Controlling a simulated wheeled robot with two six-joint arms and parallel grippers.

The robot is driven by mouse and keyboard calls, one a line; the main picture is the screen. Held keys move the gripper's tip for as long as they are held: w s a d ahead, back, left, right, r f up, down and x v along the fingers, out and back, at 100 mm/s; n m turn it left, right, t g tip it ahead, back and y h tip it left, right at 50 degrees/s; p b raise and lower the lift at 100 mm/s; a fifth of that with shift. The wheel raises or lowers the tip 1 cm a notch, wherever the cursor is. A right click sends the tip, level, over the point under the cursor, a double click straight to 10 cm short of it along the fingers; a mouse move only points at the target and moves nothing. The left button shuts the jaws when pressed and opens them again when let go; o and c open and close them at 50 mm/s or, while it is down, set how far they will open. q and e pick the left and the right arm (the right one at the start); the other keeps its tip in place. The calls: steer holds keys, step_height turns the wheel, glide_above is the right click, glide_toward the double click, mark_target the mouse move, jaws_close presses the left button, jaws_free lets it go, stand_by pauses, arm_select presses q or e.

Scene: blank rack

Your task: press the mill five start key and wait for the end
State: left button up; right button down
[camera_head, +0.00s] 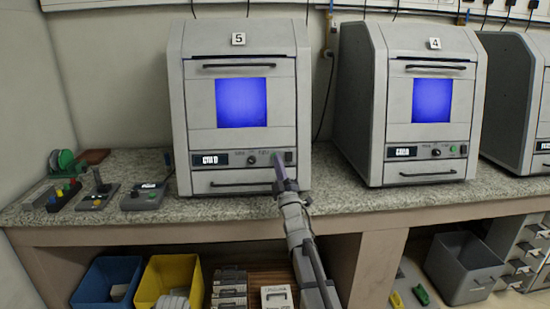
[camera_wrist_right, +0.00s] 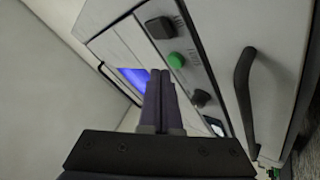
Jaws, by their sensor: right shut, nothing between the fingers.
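Mill five (camera_head: 240,180) is a grey box with a "5" label (camera_head: 238,39) and a lit blue window (camera_head: 241,103). Its control strip has a small display (camera_head: 210,159), too small to read surely, and a dark knob (camera_head: 251,160). My right gripper (camera_head: 278,160) is shut and empty at the right part of this strip, covering the key there. In the right wrist view its closed fingers (camera_wrist_right: 160,78) point at the panel close to the green start key (camera_wrist_right: 176,60). I cannot tell whether they touch it. My left gripper is out of view.
Mill four (camera_head: 430,108) stands to the right, its window also blue, with a third mill (camera_head: 518,100) beyond. Small devices, including a joystick box (camera_head: 98,190), sit left on the speckled counter (camera_head: 200,208). Blue (camera_head: 108,280) and yellow (camera_head: 170,280) bins are below.

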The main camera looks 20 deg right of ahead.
stand_by(0.7)
steer(key=shift+w+d, duration=0.15)
steer(key=shift+w, duration=0.25)
